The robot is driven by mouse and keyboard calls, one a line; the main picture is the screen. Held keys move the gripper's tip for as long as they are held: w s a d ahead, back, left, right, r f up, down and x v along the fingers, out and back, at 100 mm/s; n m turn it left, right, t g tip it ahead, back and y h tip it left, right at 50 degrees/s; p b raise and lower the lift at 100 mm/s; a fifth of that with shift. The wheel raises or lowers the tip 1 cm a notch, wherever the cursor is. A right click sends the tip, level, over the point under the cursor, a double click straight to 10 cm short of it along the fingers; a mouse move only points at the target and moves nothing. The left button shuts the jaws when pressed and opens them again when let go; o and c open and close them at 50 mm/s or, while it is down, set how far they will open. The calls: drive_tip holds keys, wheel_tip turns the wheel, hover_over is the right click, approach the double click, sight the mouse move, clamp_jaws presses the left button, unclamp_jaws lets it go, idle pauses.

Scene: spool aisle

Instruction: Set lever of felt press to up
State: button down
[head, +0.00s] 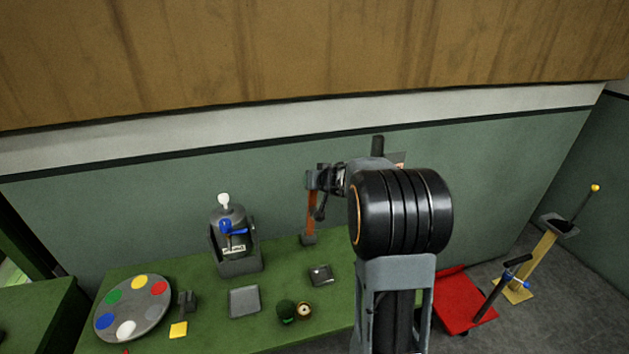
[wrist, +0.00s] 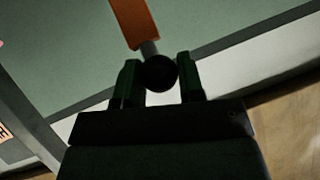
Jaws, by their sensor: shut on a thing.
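An orange post (head: 311,216) on a small dark base (head: 308,239) stands at the back of the green table. My gripper (head: 318,180) is at its upper part in the head view. In the wrist view the orange part (wrist: 134,20) ends in a short grey rod with a black ball knob (wrist: 159,73). My gripper (wrist: 160,80) has its two green fingers on either side of this knob and is shut on it. I cannot read a name on this device. The lever's exact angle is hard to tell, as my gripper covers part of it.
On the table (head: 170,262) are a grey device with a blue handle (head: 233,227), a colour disc (head: 133,308), a grey tray (head: 244,302) and small round pots (head: 287,312). A red platform (head: 458,302) and a yellow lever stand (head: 540,258) are at right. The wall is close behind.

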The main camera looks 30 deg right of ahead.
drive_tip(key=shift+s+a+f, duration=0.1)
drive_tip(key=shift+a+f, duration=0.05)
drive_tip(key=shift+f, duration=0.4)
drive_tip(key=c, duration=0.8)
unclamp_jaws()
drive_tip(key=shift+a, duration=0.1)
drive_tip(key=shift+o, duration=0.2)
drive_tip(key=shift+d, duration=0.2)
drive_tip(key=shift+w+d, duration=0.25)
drive_tip(key=shift+d, duration=0.05)
drive_tip(key=shift+s+a+r, duration=0.2)
drive_tip(key=shift+a+r, duration=0.05)
drive_tip(key=shift+a, duration=0.05)
drive_tip(key=v, duration=1.3)
drive_tip(key=shift+s+d, duration=0.15)
drive_tip(key=shift+d, duration=0.05)
